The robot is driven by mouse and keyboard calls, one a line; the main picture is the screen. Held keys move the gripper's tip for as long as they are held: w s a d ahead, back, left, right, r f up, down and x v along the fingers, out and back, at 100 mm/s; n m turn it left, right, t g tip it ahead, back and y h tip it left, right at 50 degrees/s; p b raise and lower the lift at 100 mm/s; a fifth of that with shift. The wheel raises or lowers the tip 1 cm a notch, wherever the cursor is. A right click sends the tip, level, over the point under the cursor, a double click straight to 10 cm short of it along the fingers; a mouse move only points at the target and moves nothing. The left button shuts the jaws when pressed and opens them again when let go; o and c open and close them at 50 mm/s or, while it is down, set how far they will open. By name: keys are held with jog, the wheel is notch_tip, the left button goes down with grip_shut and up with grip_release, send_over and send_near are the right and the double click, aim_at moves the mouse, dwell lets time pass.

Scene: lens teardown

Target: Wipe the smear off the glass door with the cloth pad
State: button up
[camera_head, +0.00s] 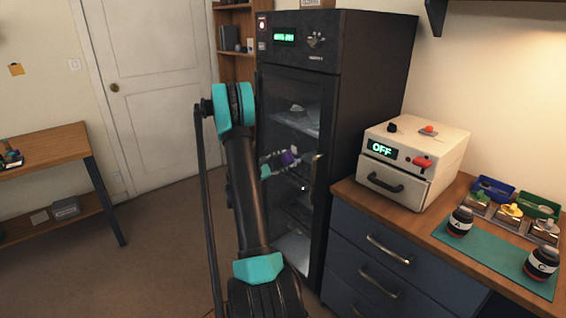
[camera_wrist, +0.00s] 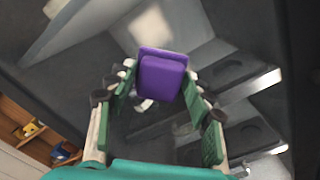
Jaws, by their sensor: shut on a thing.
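The purple cloth pad (camera_wrist: 162,77) is held between the fingertips of my gripper (camera_wrist: 158,95). The head view shows the pad (camera_head: 288,159) in front of the glass door (camera_head: 283,88) of a tall black cabinet, with my gripper (camera_head: 274,163) on its left side. The door is shut. The wrist view shows the pad's face toward the glass (camera_wrist: 95,45); I cannot tell whether it touches. A pale patch (camera_wrist: 150,26) shows on or through the glass above the pad; I cannot tell whether it is the smear or a reflection.
The door's upright handle (camera_head: 317,180) is just right of the pad. Shelves show through the glass. To the right, a blue drawer unit (camera_head: 385,250) carries a white box marked OFF (camera_head: 400,165), jars and bins. A wooden table (camera_head: 45,150) stands far left; the floor between is clear.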

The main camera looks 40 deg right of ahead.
aim_at(286, 154)
jog(key=shift+d, duration=0.4)
jog(key=shift+s, duration=2)
jog(key=shift+d+r, duration=0.15)
jog(key=shift+r, duration=0.65)
jog(key=shift+w, duration=2)
jog(key=shift+r, duration=0.75)
jog(key=shift+s, duration=2.05)
